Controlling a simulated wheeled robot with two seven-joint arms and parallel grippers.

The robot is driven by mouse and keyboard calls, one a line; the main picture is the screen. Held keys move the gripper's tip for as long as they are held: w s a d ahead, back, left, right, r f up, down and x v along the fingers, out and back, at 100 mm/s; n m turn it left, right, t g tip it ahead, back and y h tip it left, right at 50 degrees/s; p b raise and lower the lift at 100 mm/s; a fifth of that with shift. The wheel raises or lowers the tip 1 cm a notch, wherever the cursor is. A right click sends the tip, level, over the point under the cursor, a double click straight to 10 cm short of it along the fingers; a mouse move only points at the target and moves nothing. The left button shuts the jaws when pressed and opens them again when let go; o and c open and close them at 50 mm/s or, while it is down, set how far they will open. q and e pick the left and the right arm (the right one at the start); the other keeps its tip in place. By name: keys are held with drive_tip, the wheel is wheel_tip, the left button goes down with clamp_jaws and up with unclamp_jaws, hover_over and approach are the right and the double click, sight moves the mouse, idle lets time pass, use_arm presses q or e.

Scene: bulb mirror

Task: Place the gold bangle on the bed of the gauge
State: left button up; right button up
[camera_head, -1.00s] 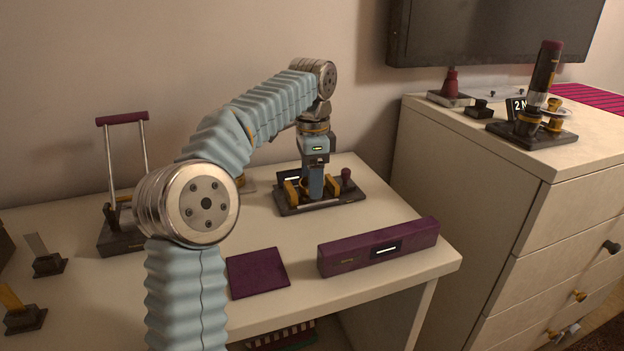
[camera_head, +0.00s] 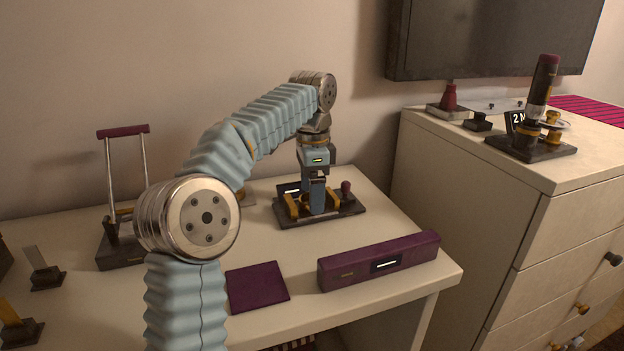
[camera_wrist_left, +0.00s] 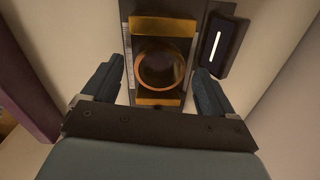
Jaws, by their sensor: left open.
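The gauge (camera_head: 345,211) stands at the back of the desk, a dark base with two gold jaws and a small screen. My left gripper (camera_head: 317,206) points down over it between the jaws. In the left wrist view the gold bangle (camera_wrist_left: 139,72) is a ring at the bed of the gauge (camera_wrist_left: 128,30), between the gold blocks. My open left fingers (camera_wrist_left: 158,72) are on either side, apart from the bangle. Whether it rests fully on the bed I cannot tell. In the head view the gripper mostly hides the bangle. My right gripper is not in view.
A purple bar with a lit screen (camera_head: 380,262) lies at the desk's front right, and a purple mat (camera_head: 257,287) beside it. A stand with a purple handle (camera_head: 123,131) is at the left. A dresser (camera_head: 500,195) with several instruments stands right.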

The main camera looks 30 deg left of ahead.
use_arm(q)
wheel_tip(320, 180, up, 7)
idle(0.3)
drive_tip(key=shift+f, duration=0.1)
